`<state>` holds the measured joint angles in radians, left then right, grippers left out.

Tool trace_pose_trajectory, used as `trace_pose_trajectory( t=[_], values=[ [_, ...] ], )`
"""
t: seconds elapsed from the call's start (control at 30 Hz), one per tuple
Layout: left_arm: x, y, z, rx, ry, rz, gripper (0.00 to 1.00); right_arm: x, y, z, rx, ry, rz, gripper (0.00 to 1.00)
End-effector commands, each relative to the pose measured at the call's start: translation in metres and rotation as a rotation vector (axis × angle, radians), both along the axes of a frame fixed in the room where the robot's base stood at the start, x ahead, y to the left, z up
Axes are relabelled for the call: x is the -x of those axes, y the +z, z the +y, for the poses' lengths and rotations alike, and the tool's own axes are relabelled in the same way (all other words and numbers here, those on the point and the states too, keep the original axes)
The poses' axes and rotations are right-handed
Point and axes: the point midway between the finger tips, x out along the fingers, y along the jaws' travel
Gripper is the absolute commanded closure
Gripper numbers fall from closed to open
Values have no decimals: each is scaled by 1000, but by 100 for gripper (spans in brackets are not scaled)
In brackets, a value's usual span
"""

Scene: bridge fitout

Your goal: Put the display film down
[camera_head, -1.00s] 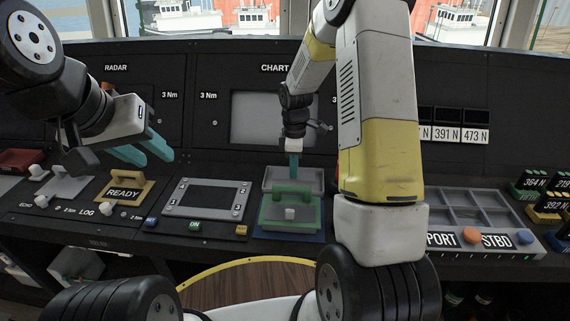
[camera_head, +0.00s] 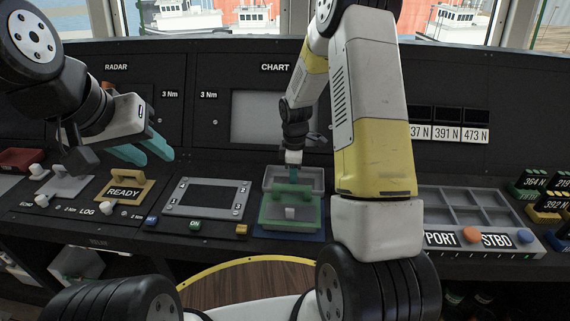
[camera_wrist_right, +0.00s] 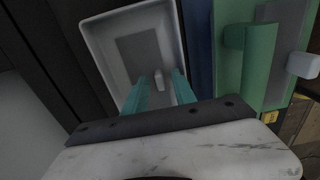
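The display film, which I take to be the dark grey sheet (camera_wrist_right: 138,48) with a small pale tab (camera_wrist_right: 159,79), lies inside a light grey tray (camera_wrist_right: 98,42) in the right wrist view. The tray (camera_head: 315,173) stands at the middle of the console in the head view. My right gripper (camera_wrist_right: 162,80) reaches into the tray, its teal fingers apart on either side of the tab, with a gap visible. In the head view its fingertips are largely hidden. My left gripper (camera_head: 158,148) is open and empty above the console at the left.
A green handled tool (camera_head: 275,207) with a grey plate and pale knob lies on a blue mat (camera_head: 262,234) just in front of the tray. A framed screen panel (camera_head: 207,197) is to its left. A compartment tray (camera_head: 470,196) is at the right.

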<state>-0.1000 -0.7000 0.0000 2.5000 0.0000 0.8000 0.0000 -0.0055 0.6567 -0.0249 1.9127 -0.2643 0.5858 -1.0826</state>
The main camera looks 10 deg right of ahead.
Motion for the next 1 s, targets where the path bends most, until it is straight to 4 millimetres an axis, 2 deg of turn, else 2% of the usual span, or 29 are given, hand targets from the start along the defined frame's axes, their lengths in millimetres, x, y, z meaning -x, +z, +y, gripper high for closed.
trace_pose_trajectory(
  t=[0.17, 0.27, 0.7, 1.0],
  values=[
    [0, 0, 0, 0, 0, 0, 64, 0, 3, 0, 0, 0, -1, 68],
    [0, 0, 0, 0, 0, 0, 64, -1, 13, 0, 0, -1, -3, 68],
    [0, 0, 0, 0, 0, 0, 64, -1, 100, 0, -1, -1, -4, 68],
    [0, 0, 0, 0, 0, 0, 64, 5, 136, 0, -5, -35, -20, 68]
  ],
)
